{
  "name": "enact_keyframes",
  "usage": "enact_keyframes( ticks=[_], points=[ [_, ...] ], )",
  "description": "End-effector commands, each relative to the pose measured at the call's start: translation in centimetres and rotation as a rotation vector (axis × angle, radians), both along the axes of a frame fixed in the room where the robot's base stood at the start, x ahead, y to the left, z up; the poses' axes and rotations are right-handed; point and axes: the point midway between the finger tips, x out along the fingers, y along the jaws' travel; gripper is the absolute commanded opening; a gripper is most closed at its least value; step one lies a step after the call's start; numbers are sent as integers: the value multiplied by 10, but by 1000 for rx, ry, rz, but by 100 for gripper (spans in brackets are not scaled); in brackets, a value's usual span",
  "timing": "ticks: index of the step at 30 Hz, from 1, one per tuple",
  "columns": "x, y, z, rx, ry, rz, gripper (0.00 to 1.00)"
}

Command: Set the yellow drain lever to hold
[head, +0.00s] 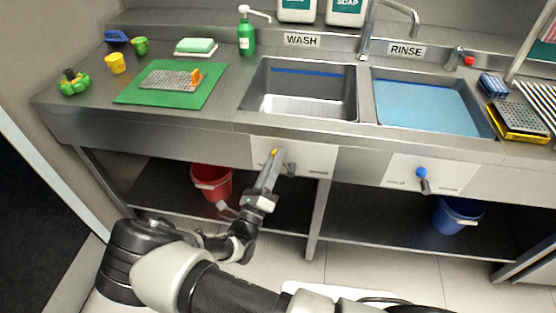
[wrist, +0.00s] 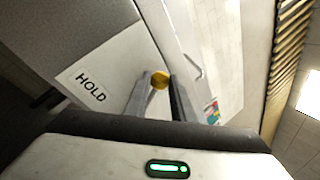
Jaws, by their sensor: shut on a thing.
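The yellow drain lever (head: 275,152) is on the pale panel (head: 313,158) under the wash sink. Only a small yellow part of it shows; my fingers hide the rest, so I cannot tell its exact angle. My gripper (head: 272,162) reaches up to it from below and is shut on it. In the wrist view the yellow lever end (wrist: 160,80) sits between the two fingertips (wrist: 162,84). The HOLD label (wrist: 90,87) is on the panel to the left of the fingers, apart from the lever.
A blue-knobbed lever (head: 422,174) is on the panel under the rinse sink. A red bucket (head: 212,183) stands on the lower shelf behind my arm, and a blue bucket (head: 458,214) stands further right. The counter edge (head: 180,124) runs above my gripper.

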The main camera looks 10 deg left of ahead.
Motion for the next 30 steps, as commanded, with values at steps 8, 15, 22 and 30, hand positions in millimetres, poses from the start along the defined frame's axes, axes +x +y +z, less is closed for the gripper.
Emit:
enact_keyframes(
  ticks=[8,15,22,30],
  points=[
    [-1,1,-3,-34,5,-2,0],
    [-1,2,-3,-34,5,-1,0],
    [-1,2,-3,-33,5,0,42],
    [-1,2,-3,-32,3,1,42]
  ],
)
